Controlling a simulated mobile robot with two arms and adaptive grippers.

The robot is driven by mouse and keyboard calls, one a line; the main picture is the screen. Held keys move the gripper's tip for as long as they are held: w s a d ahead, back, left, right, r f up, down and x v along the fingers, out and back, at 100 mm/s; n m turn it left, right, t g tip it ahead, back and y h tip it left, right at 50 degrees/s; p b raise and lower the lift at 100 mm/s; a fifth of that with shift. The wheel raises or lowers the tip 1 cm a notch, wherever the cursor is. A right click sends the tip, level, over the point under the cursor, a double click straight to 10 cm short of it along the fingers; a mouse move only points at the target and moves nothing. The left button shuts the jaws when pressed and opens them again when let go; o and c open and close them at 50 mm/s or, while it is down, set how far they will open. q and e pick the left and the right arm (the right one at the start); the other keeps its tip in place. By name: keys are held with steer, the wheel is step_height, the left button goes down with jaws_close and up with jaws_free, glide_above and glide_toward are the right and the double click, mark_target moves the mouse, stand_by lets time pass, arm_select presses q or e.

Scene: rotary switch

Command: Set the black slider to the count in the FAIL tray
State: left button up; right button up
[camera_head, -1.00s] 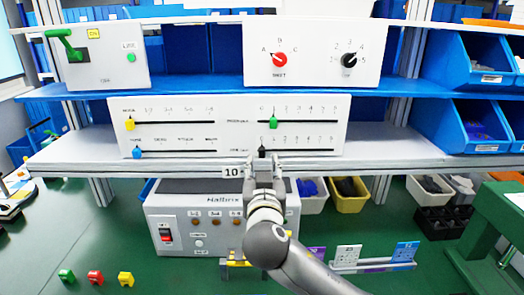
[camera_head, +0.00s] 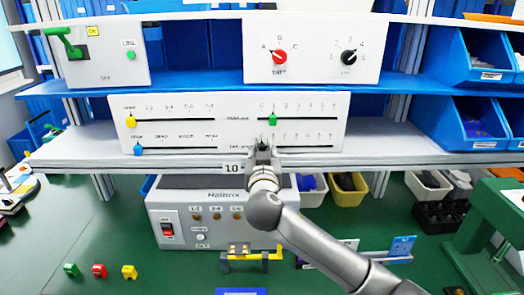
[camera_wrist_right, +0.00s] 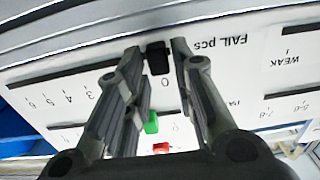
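The black slider (camera_wrist_right: 157,58) sits at the 0 end of the "FAIL pcs" scale, in the lower right slot of the white slider panel (camera_head: 232,130). My right gripper (camera_head: 262,150) is at that slot and partly hides the slider in the head view. In the right wrist view, the fingers of the right gripper (camera_wrist_right: 155,57) stand apart on either side of the black slider. A narrow gap shows on the left; the right finger is very close, contact unclear. I cannot identify the FAIL tray. My left gripper is not in view.
A green slider (camera_head: 272,119) is at 1 in the slot above; yellow (camera_head: 131,122) and blue (camera_head: 138,149) sliders are at the left. A switch panel (camera_head: 314,50) stands above. The grey Halbrix box (camera_head: 222,208) stands below the shelf. Small green, red and yellow blocks lie bottom left.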

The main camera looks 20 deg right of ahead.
mark_target(285, 143)
jaws_close()
steer(key=shift+s+d+f+b, duration=0.1)
steer(key=shift+d+f+b, duration=0.15)
steer(key=shift+d+b, duration=0.15)
steer(key=d, duration=0.1)
steer(key=s+d, duration=0.1)
steer(key=d, duration=0.1)
steer(key=d+b, duration=0.1)
steer(key=d, duration=0.1)
steer(key=shift+s+d+r, duration=0.15)
steer(key=shift+s+r, duration=0.05)
steer(key=shift+s, duration=0.1)
steer(key=shift+o, duration=2.4)
jaws_free()
